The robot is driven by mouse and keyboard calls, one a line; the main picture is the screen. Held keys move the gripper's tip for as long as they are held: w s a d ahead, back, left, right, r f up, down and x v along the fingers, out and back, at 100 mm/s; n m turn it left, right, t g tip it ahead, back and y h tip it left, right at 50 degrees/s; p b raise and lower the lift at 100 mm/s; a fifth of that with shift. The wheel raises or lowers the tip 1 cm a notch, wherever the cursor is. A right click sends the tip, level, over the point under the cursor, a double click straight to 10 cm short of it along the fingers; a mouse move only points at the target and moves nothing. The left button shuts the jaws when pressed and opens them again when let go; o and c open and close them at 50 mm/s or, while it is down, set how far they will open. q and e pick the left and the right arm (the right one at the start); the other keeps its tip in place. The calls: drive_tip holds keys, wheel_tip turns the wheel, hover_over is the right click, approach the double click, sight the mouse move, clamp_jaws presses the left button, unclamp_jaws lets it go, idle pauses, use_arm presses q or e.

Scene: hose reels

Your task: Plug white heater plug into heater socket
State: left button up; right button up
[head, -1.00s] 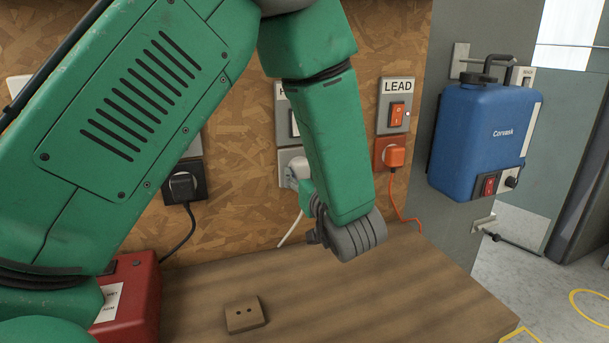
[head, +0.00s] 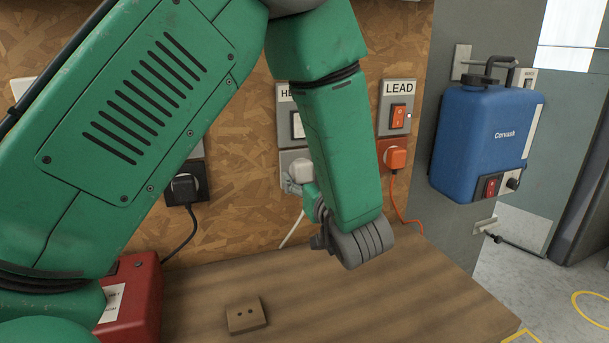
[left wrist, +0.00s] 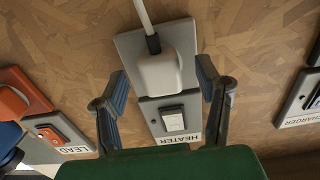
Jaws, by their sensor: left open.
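The white heater plug (head: 300,171) sits at the grey heater socket (head: 286,158) on the wall board, below the heater switch. In the left wrist view the plug (left wrist: 158,77) lies flat against the socket plate (left wrist: 128,44), its white cord running off the top edge. I cannot tell whether it is pushed fully in. My left gripper (head: 294,187) is open just below and in front of the plug. In the left wrist view its fingers stand apart on either side of the plug, with visible gaps. My right gripper is not in view.
The orange lead plug (head: 395,158) is to the right and a black plug (head: 185,187) to the left. A blue tank (head: 485,145) hangs at right.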

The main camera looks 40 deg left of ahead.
use_arm(q)
drive_tip(key=v, duration=1)
drive_tip(key=shift+d+f, duration=0.1)
drive_tip(key=shift+f, duration=0.1)
